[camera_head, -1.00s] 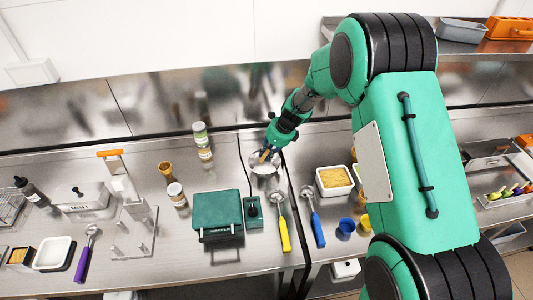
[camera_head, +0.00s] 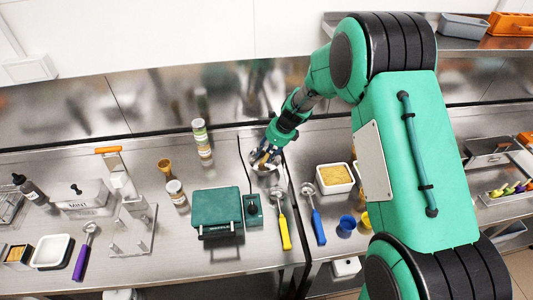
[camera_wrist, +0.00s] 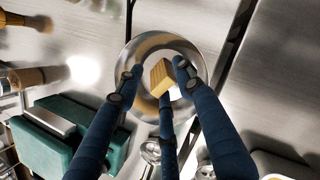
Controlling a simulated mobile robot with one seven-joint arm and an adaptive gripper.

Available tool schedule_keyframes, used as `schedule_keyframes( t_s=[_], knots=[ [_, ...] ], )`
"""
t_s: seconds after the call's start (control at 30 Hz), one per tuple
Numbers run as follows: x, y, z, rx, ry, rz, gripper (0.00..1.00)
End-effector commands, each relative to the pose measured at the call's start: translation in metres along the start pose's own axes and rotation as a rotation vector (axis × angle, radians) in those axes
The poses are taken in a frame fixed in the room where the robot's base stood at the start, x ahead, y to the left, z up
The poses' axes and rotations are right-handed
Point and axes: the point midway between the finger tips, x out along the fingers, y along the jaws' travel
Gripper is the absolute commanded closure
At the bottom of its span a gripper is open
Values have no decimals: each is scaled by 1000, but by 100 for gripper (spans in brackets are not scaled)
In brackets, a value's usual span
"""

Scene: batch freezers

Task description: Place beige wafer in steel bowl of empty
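The beige wafer (camera_wrist: 160,77) is a small block lying inside the shiny steel bowl (camera_wrist: 150,42) in the wrist view. My gripper (camera_wrist: 160,80) has its dark blue fingers spread around the wafer, with visible gaps beside it; they look open. The fingertips are within the bowl's outline. In the head view, my gripper (camera_head: 268,158) reaches down over the steel bowl (camera_head: 260,171) at the back of the counter, and its fingers hide much of the bowl's inside.
A green boxy device (camera_head: 216,208) stands front left of the bowl. Scoops with yellow (camera_head: 284,232) and blue (camera_head: 318,227) handles lie in front. A white tub (camera_head: 334,179) is to the right. Jars (camera_head: 202,140) stand to the left.

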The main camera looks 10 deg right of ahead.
Motion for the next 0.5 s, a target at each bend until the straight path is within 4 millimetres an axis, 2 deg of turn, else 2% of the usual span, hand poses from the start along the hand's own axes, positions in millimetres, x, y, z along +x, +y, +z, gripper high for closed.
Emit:
schedule_keyframes(
  t_s=[0.5],
  knots=[
    [-4,0,2,0,0,0,63]
  ],
)
